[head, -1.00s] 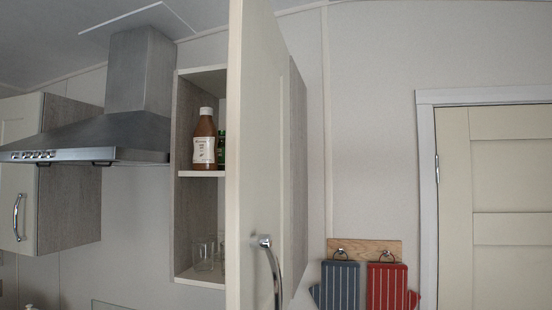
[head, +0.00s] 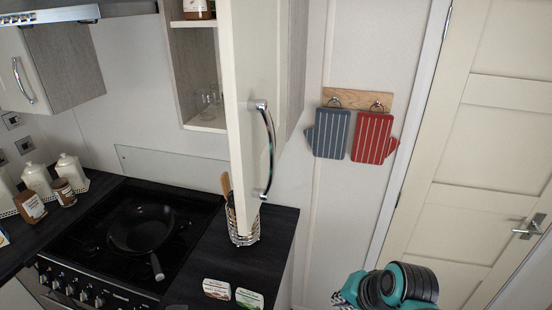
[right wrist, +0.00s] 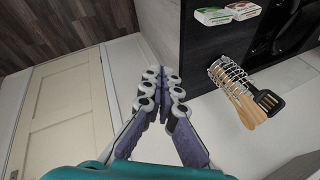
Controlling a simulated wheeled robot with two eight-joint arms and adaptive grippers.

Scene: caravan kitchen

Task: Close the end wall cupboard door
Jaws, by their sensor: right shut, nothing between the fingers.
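The end wall cupboard (head: 204,75) hangs above the worktop in the head view. Its cream door (head: 244,130) stands open, swung out toward me, with a curved chrome handle (head: 268,150) on its face. Glasses show on the shelf behind it; the door hides the rest of the inside. My right arm shows at the bottom right of the head view, below and right of the door and apart from it. My right gripper (right wrist: 163,78) is shut and empty in the right wrist view, beside the worktop edge. My left gripper is not in view.
A black worktop (head: 285,225) with a hob, a pan (head: 140,228) and a wire utensil holder (head: 243,226) lies below the door. Oven gloves (head: 373,137) hang on the wall to the right. A cream room door (head: 480,150) stands farther right.

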